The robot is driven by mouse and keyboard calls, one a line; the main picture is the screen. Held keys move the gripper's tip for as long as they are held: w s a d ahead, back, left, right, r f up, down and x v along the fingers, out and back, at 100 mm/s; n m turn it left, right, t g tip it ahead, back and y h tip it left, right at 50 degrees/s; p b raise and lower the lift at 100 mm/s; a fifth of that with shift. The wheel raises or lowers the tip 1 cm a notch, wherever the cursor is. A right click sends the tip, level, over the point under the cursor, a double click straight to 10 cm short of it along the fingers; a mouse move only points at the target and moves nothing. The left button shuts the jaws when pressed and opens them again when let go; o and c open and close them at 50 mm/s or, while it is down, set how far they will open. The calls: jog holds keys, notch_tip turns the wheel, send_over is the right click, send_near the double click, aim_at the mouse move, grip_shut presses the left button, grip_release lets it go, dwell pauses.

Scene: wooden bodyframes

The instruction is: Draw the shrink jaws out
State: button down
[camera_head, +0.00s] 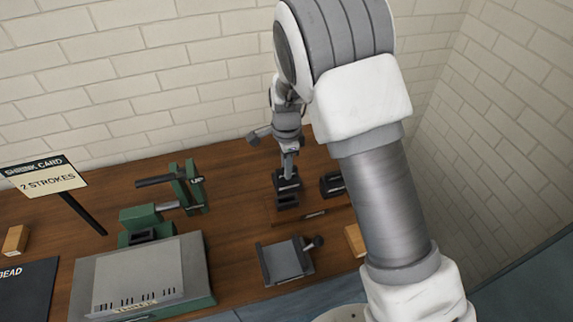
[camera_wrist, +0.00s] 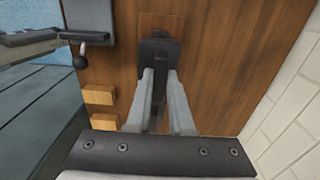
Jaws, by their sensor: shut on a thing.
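My gripper (camera_head: 288,170) points down over the bench, its fingers closed on a dark jaw block (camera_head: 287,184), which I take to be the shrink jaws. In the wrist view, the two grey fingertips (camera_wrist: 160,75) lie on either side of the block (camera_wrist: 158,48). The block is low, at a wooden holder (camera_head: 283,213); I cannot tell whether it is still seated or just clear. A second dark jaw block (camera_head: 332,184) sits to the right. The fingers partly hide the held block.
A green machine (camera_head: 140,217) with a lever marked UP stands left, behind a grey box (camera_head: 140,275). A grey plate with a knob (camera_head: 284,260) sits in front. A wooden block (camera_head: 355,240) lies right. A shrink card reads 2 strokes (camera_head: 45,180). Brick walls (camera_head: 150,60) close the back and right.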

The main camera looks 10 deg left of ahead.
aim_at(287, 184)
jog(key=shift+w+f+b, duration=0.1)
jog(key=shift+f+b, duration=0.85)
jog(key=shift+f, duration=0.6)
jog(key=shift+f+b, duration=1.15)
jog(key=shift+f, duration=0.65)
dwell(0.6)
jog(key=c, duration=0.7)
grip_release()
jog(key=shift+s+f, duration=0.15)
jog(key=shift+s, duration=0.05)
notch_tip(287, 184, up, 18)
jog(key=shift+w+f, duration=0.1)
jog(key=shift+f, duration=0.05)
